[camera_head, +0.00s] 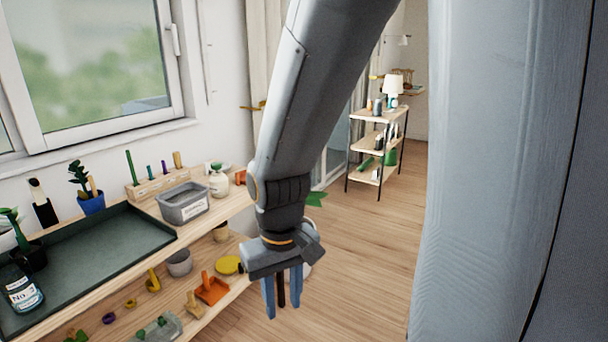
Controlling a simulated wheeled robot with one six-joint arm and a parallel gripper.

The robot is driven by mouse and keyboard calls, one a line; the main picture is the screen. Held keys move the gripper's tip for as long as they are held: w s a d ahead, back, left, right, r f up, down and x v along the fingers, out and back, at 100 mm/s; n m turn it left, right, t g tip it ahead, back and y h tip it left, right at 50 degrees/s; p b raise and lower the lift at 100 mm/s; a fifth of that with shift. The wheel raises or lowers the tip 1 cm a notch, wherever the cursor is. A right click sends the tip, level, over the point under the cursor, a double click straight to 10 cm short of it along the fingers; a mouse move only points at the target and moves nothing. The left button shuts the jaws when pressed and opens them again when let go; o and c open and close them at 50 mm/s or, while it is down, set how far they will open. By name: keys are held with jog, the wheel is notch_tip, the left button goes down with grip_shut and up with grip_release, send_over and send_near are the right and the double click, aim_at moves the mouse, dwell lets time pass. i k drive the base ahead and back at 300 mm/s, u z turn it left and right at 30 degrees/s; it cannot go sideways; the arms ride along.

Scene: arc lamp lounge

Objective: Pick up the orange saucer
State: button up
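My gripper (282,300) points down at the right end of the wooden shelf unit, in front of the floor. Its two blue-grey fingers stand apart, with a narrow dark part between them that I cannot make out; gaps show on both sides of it. I cannot clearly make out an orange saucer. An orange piece with an upright handle (212,291) lies on the lower shelf, left of my gripper. A small orange item (240,176) is partly visible on the upper shelf, beside my arm. A flat round yellow disc (228,265) lies on the lower shelf close to my gripper.
The upper shelf holds a dark green tray (150,232), a grey labelled bin (184,204) and a white jar (218,181). A grey cup (179,263) and several small items stand below. A shelf rack (375,148) stands at the back. The wooden floor (360,255) is clear.

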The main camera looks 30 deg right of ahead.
aim_at(241, 177)
jog(key=z, duration=0.2)
jog(key=i, duration=2)
jog(key=z, duration=0.05)
